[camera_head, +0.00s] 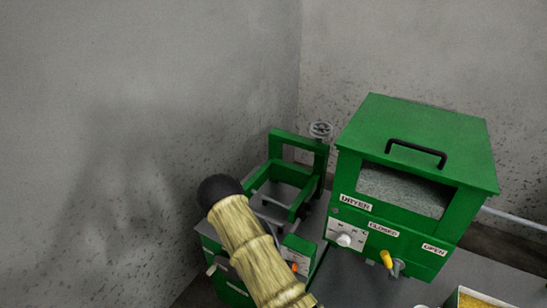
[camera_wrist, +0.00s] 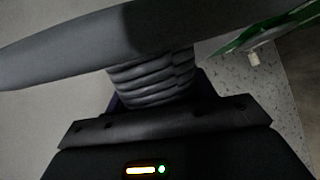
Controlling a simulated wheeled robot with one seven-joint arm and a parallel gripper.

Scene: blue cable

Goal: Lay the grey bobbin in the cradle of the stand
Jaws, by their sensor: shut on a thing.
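The grey bobbin (camera_wrist: 150,78) fills the upper part of the wrist view, with ribbed grey coils below a broad grey flange (camera_wrist: 60,52). My gripper (camera_wrist: 158,98) is shut on the coiled part; its dark fingers show only at either side. In the head view I cannot make out the gripper or the held bobbin. An open green frame (camera_head: 276,134), which looks like the stand with its cradle, stands in the corner behind my arm. Its lower part is partly hidden by the arm. No contact between bobbin and stand can be seen.
A green dryer box (camera_head: 420,130) with a black handle (camera_head: 417,152) stands right of the frame. A small grey spoked wheel (camera_head: 320,130) is at the frame's top right. A green edge (camera_wrist: 255,36) shows in the wrist view. Grey walls close the corner behind.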

